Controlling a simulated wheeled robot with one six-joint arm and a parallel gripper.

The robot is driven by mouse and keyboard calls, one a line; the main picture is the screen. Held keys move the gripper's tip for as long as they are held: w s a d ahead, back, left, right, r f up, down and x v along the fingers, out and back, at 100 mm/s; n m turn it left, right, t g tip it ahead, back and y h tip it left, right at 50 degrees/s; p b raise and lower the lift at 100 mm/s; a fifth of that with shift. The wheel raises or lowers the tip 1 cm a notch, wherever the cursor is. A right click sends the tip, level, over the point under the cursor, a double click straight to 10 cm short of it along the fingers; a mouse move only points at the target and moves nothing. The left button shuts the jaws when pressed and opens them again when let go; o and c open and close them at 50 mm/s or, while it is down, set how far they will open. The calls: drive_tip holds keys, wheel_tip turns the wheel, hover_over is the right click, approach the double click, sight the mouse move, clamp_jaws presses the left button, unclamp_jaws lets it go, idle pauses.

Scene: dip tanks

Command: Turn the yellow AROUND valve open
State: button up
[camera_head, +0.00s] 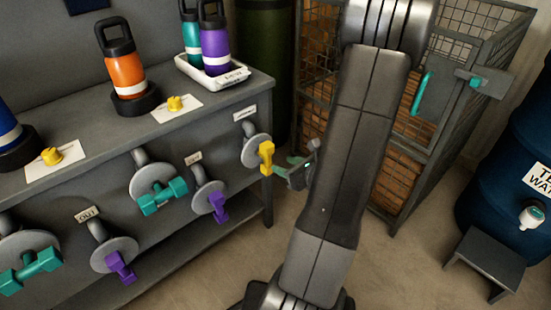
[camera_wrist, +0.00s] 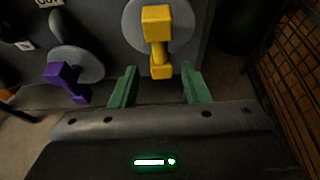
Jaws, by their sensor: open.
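The yellow valve handle (camera_head: 266,158) sits on a round grey disc at the right end of the grey bench front. A small label (camera_head: 245,113) is above it, too small to read. In the wrist view the yellow handle (camera_wrist: 157,40) stands upright in the picture, just beyond my fingertips and roughly centred between them.
A purple valve handle (camera_wrist: 68,80) is just left of my gripper. Several teal and purple valves, including a teal one (camera_head: 163,196), line the bench front. Bottles stand on top, one orange (camera_head: 124,70). A wire cage (camera_head: 440,135) stands right, with a blue barrel (camera_head: 505,170) beyond.

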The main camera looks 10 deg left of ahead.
sight(270, 160)
drive_tip(key=v, duration=0.4)
drive_tip(key=shift+s+d+p, duration=0.2)
drive_tip(key=shift+p, duration=0.15)
drive_tip(key=b+x, duration=0.3)
drive_tip(key=x, duration=1)
drive_tip(key=shift+w+a, duration=0.3)
drive_tip(key=shift+d, duration=0.1)
